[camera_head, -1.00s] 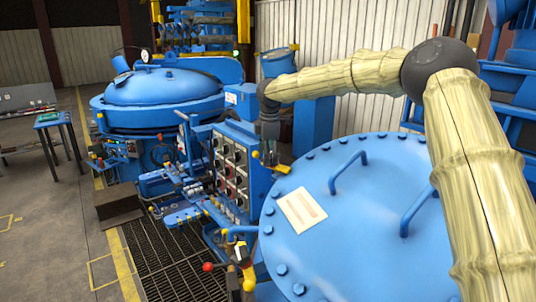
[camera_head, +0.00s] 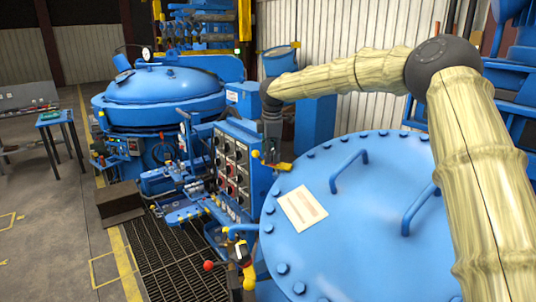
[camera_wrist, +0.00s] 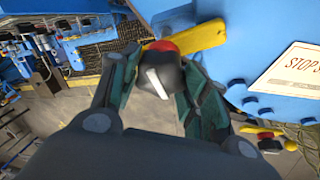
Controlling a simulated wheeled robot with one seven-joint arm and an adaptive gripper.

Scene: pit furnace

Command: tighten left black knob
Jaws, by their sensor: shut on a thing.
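A black knob (camera_wrist: 163,76) with a white bar mark shows between the fingers of my gripper (camera_wrist: 162,82) in the wrist view. A red part (camera_wrist: 161,46) shows just behind the knob, and a yellow lever (camera_wrist: 197,37) sticks out to the right. The fingers are shut on the knob from both sides. In the head view, my gripper (camera_head: 271,150) points down at the right side of the blue control panel, beside the yellow lever (camera_head: 280,166); the knob cannot be made out there.
The blue control panel (camera_head: 262,181) carries several dark and red knobs. A large blue round lid (camera_head: 350,235) with handles lies close on the right. A red-tipped lever (camera_head: 208,266) stands at the front. A floor grating (camera_head: 160,265) is at the lower left.

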